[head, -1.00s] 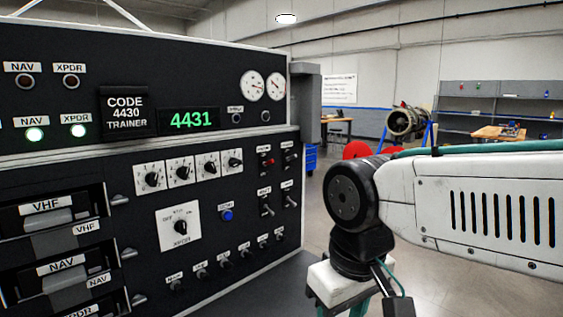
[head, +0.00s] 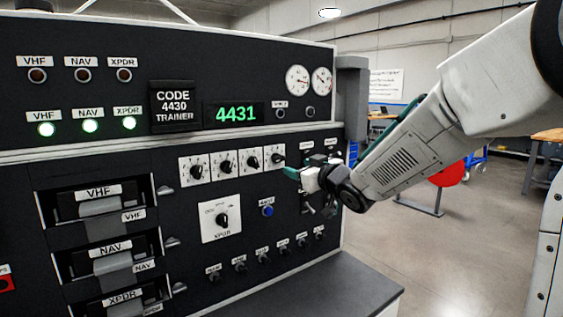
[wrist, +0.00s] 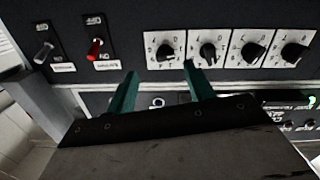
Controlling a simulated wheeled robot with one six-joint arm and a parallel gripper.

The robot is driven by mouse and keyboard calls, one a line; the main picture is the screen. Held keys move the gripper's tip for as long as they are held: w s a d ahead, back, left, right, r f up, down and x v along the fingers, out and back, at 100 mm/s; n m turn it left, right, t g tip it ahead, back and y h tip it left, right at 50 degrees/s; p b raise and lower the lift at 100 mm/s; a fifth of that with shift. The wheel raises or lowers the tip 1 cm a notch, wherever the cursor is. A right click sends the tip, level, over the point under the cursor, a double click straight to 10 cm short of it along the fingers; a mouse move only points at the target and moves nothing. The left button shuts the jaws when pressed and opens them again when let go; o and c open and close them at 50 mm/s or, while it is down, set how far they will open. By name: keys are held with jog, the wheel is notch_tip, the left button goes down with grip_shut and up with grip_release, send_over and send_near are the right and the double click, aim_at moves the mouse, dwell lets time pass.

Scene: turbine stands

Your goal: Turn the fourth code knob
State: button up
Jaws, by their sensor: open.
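The fourth code knob (head: 276,158) is the rightmost in the row of dark knobs on white dials. In the wrist view it is the leftmost dial knob (wrist: 165,51), as that view is turned over. My gripper (head: 291,173) is at the panel, just right of and below this knob. In the wrist view its green fingers (wrist: 160,72) are apart and empty, with the knob beyond and between their tips. I see no contact. The green display (head: 236,114) reads 4431. The placard (head: 173,106) beside it reads CODE 4430 TRAINER.
The third code knob (head: 252,161) is close on the left. Toggle switches, one red-capped (wrist: 95,48), are on the other side. A larger XPDR knob (head: 222,219) and a blue button (head: 267,211) are below. A dark ledge (head: 330,284) juts out at the bottom.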

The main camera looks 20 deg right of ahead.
aim_at(281, 160)
jog(key=shift+n+y, duration=0.3)
jog(key=shift+y, duration=0.2)
jog(key=x, duration=0.8)
jog(key=shift+w+a+r, duration=0.2)
jog(key=shift+a+r, duration=0.05)
jog(key=shift+a, duration=0.05)
jog(key=c, duration=1)
